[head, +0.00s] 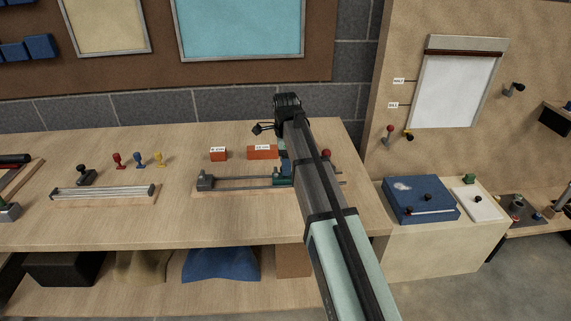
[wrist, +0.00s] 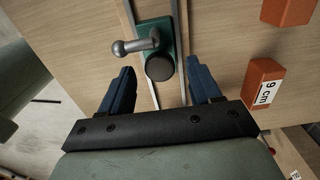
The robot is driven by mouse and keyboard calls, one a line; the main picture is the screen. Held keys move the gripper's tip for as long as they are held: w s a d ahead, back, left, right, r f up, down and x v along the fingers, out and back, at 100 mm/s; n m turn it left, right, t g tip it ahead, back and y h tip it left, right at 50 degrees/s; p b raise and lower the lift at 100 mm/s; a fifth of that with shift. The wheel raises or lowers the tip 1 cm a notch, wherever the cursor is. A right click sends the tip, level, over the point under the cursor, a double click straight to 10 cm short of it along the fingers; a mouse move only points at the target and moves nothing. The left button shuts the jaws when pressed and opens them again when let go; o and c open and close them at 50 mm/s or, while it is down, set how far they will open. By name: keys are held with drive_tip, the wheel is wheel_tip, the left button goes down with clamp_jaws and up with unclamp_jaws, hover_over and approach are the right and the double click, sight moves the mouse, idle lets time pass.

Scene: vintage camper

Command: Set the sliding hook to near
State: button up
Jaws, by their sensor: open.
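A green sliding carriage (wrist: 155,40) with a grey ball-ended arm (wrist: 135,46) and a dark round knob (wrist: 160,68) sits on two metal rails; it seems to be the sliding hook. In the head view the carriage (head: 283,182) is at the right part of the rail fixture (head: 235,183), partly hidden by my arm. My gripper (wrist: 160,72) is open, its blue fingers on either side of the dark knob. Contact cannot be told. In the head view its blue fingers (head: 286,169) show just above the carriage. No "near" mark is readable.
Two orange blocks with labels, one (head: 218,154) and another (head: 262,152), stand behind the rails; the wrist view shows a "9 cm" block (wrist: 262,85). A red-knobbed part (head: 326,154) is right of my arm. Several coloured stamps (head: 139,158) stand left. The bench front (head: 230,220) is clear.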

drive_tip(key=shift+f, duration=0.35)
clamp_jaws()
idle(0.5)
